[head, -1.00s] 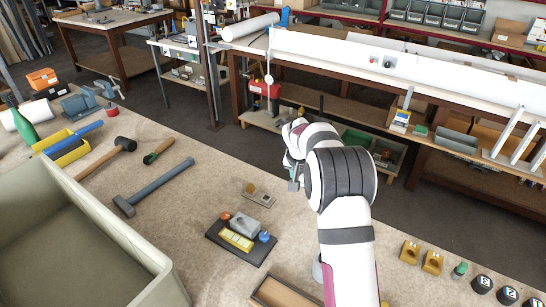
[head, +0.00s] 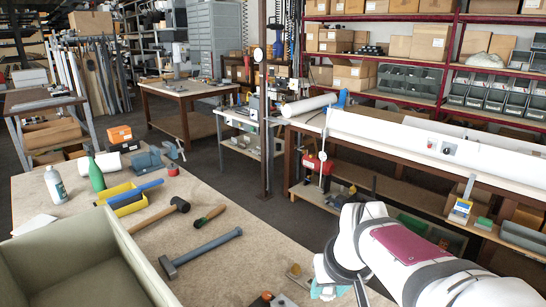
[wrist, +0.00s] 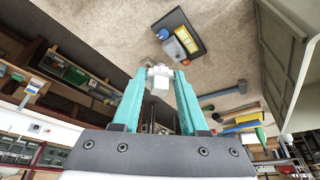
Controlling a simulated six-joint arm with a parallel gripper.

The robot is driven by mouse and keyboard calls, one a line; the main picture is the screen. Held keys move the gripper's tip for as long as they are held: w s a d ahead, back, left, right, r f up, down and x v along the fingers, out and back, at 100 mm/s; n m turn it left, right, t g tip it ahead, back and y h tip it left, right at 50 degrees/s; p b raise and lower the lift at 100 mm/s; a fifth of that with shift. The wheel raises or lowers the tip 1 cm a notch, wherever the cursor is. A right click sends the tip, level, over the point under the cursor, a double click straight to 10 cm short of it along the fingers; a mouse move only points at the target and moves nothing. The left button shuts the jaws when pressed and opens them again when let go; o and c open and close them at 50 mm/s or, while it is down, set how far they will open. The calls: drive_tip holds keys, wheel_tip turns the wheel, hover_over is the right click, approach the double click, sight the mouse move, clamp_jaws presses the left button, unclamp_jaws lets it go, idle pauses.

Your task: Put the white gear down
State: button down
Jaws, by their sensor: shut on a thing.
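The white gear (wrist: 159,78) is between the teal fingertips of my gripper (wrist: 160,86) in the wrist view. My gripper is shut on it, with a finger on each side. The gear shows against the beige bench top (wrist: 120,30), and I cannot tell how high above it. In the head view my gripper (head: 329,291) is at the bottom edge, near the bench's right edge; the gear cannot be made out there.
A dark tray (wrist: 196,50) with yellow, grey, orange and blue parts lies beyond the fingertips. A large grey-green bin (head: 90,262) stands at lower left.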

drive_tip(key=w+d+f+n, duration=0.2)
drive_tip(key=w+d+f, duration=0.1)
drive_tip(key=w+f, duration=0.8)
hover_over(281, 304)
drive_tip(key=s, duration=0.2)
drive_tip(key=shift+y, duration=0.3)
drive_tip(key=f, duration=0.6)
drive_tip(key=shift+w+d+f, duration=0.25)
drive_tip(key=shift+d+f, duration=0.05)
drive_tip(key=shift+f, duration=0.1)
drive_tip(key=f, duration=0.4)
drive_tip(key=shift+w+a, duration=0.1)
drive_tip(key=shift+a, duration=0.15)
drive_tip(key=shift+f, duration=0.25)
drive_tip(key=c, duration=0.6)
unclamp_jaws()
drive_tip(key=shift+o, duration=0.8)
drive_tip(key=v, duration=1.2)
drive_tip(key=s+d+r+m+g, duration=0.1)
drive_tip(key=s+r+m, duration=0.1)
drive_tip(key=s, duration=0.9)
drive_tip(key=s+d+r+m+g, duration=0.1)
drive_tip(key=s+r+m+g, duration=0.1)
drive_tip(key=s, duration=1)
drive_tip(key=s+d+r+m+g, duration=0.1)
drive_tip(key=s+m, duration=0.3)
drive_tip(key=s, duration=0.8)
drive_tip(key=shift+s+r+g+y, duration=0.15)
drive_tip(key=shift+r+g+y, duration=0.2)
drive_tip(key=shift+r, duration=0.35)
